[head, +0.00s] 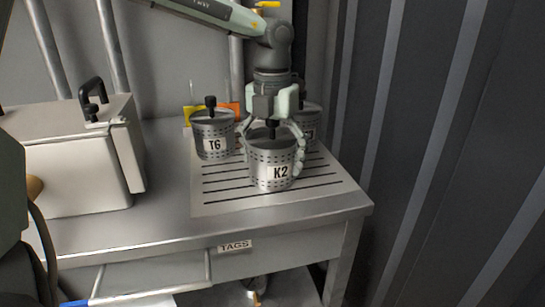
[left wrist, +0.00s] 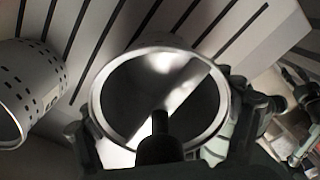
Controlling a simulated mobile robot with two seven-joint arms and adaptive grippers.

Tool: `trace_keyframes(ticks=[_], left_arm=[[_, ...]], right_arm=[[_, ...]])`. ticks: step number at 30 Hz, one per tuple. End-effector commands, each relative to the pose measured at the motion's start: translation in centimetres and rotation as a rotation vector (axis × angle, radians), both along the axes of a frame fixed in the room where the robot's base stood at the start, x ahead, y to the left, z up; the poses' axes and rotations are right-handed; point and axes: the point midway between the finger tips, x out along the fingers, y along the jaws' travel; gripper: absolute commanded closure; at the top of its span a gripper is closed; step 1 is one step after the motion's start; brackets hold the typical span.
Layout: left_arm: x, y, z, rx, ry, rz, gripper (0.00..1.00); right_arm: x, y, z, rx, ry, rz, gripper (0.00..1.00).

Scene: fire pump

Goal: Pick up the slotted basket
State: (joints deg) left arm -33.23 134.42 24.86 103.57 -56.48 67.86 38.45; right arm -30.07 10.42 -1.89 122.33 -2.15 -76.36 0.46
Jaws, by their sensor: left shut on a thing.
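A metal basket labelled K2 (head: 272,172), with rows of small openings in its wall and a dark upright knob, is over the slotted drain area of the bench. My left gripper (head: 271,140) comes from above, its fingers shut around the basket's sides. The left wrist view looks down into its round rim (left wrist: 160,62), with the dark knob at the centre. I cannot tell whether its base touches the bench. A similar basket labelled T6 (head: 212,135) stands to its left. A third basket (head: 310,118) is partly hidden behind my gripper. My right gripper is out of view.
A pale lidded box (head: 75,165) with a black handle stands at the left of the metal bench (head: 170,225). Yellow and orange tags (head: 229,107) stand behind T6. A corrugated dark wall (head: 430,150) closes the right side. The drain area (head: 225,197) in front is clear.

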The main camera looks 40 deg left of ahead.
Motion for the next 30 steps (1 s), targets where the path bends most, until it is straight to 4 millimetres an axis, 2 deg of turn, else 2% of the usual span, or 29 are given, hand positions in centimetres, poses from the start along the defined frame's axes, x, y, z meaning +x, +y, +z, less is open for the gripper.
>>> trace_keyframes(ticks=[10, 14, 17, 30], left_arm=[[0.1, 0.0, 0.7, 0.002, -0.004, 0.000, 0.52], [0.1, 0.0, 2.2, 0.002, -0.005, -0.001, 0.52], [0.2, 0.0, 4.1, 0.002, -0.007, 0.001, 0.52], [-8.1, 3.8, 9.5, -0.002, -0.006, 0.000, 0.52]], right_arm=[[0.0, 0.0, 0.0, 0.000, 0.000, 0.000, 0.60], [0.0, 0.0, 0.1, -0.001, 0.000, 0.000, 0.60], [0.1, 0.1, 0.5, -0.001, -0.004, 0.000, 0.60], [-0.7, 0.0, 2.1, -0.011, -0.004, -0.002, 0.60]])
